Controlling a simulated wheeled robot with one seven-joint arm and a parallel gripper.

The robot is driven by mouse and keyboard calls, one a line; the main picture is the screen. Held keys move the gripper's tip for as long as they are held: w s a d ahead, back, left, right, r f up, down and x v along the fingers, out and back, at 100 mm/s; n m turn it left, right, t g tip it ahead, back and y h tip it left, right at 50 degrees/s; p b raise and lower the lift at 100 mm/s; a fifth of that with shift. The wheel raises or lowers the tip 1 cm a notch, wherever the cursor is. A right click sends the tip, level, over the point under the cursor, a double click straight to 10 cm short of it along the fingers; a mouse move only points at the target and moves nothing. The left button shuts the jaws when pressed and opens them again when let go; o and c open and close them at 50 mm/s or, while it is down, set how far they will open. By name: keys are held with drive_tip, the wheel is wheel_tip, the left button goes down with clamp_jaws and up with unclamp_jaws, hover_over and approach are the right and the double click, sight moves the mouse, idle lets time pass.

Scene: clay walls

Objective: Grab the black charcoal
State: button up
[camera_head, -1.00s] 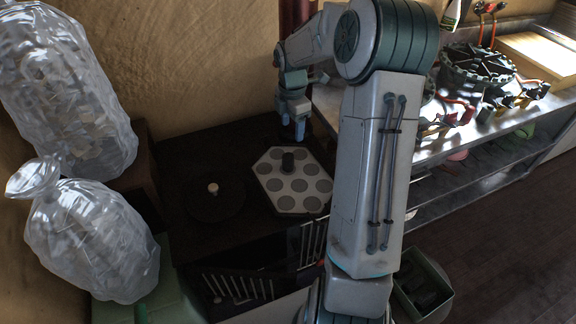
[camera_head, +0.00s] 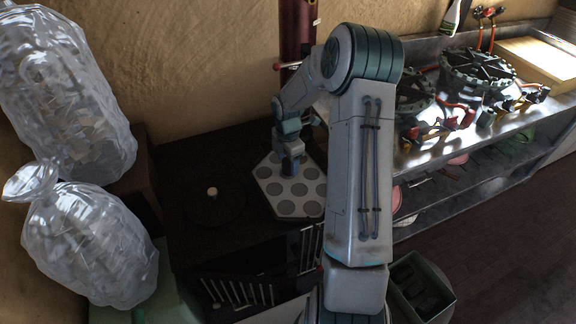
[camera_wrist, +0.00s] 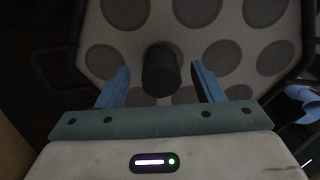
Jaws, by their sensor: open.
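The black charcoal (camera_wrist: 161,72) is a short dark cylinder standing on the pale hexagonal plate (camera_wrist: 189,18), which has several round grey spots. In the wrist view it sits between the two blue fingers of my gripper (camera_wrist: 161,84), with a gap on each side. The fingers are open and appear apart from it. In the head view my gripper (camera_head: 290,168) is over the back part of the plate (camera_head: 262,172) and hides the charcoal there.
The plate lies on a dark table (camera_head: 190,150) beside a round black lid with a pale knob (camera_head: 212,191). Clear plastic bags (camera_head: 90,245) stand at left. A metal bench (camera_head: 430,125) with stoves is at right. A dark red pipe (camera_head: 297,35) rises behind.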

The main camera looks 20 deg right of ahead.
drive_tip(key=shift+f, duration=0.7)
drive_tip(key=c, duration=1.1)
drive_tip(key=shift+o, duration=0.2)
drive_tip(key=shift+r, duration=0.15)
